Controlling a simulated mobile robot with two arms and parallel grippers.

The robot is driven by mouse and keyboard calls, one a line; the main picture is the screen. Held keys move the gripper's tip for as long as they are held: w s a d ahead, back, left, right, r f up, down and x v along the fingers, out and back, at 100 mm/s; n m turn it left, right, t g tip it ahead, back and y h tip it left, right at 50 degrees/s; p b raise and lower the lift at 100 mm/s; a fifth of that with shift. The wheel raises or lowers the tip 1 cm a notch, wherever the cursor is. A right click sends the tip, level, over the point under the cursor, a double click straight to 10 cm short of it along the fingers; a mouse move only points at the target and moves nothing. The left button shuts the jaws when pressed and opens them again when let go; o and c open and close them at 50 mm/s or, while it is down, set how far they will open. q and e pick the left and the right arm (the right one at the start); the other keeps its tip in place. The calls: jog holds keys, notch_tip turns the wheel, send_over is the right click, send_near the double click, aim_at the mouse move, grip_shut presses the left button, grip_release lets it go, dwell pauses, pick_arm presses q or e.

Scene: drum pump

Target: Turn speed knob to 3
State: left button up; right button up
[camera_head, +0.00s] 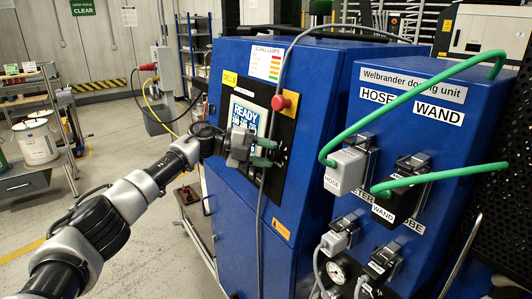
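The blue dosing unit cabinet (231,226) has a black control panel (275,196) on its slanted front. A display (246,115) on the panel reads READY, and my gripper covers its lower part. My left gripper (264,153) is at the panel, just below and right of the display. Its two green fingertips are apart, one above the other. A dark, round knob-like part (281,155) shows just beyond the fingertips. Its pointer and scale are not readable. I cannot tell whether the fingers touch it. My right gripper is not in view.
A red stop button (281,102) sits above the gripper. A grey cable hangs down across the panel beside it. Green hoses (420,95) run to HOSE and WAND connectors on the blue unit at right. A cart (35,183) with a white bucket stands at left.

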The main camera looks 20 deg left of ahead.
pick_arm(q)
jog(key=o, duration=0.3)
jog(key=shift+a, duration=0.1)
jog(key=b+v, duration=0.2)
jog(key=v, duration=0.8)
jog(key=shift+s+a+b, duration=0.15)
jog(key=shift+a+b, duration=0.15)
jog(key=shift+b, duration=0.1)
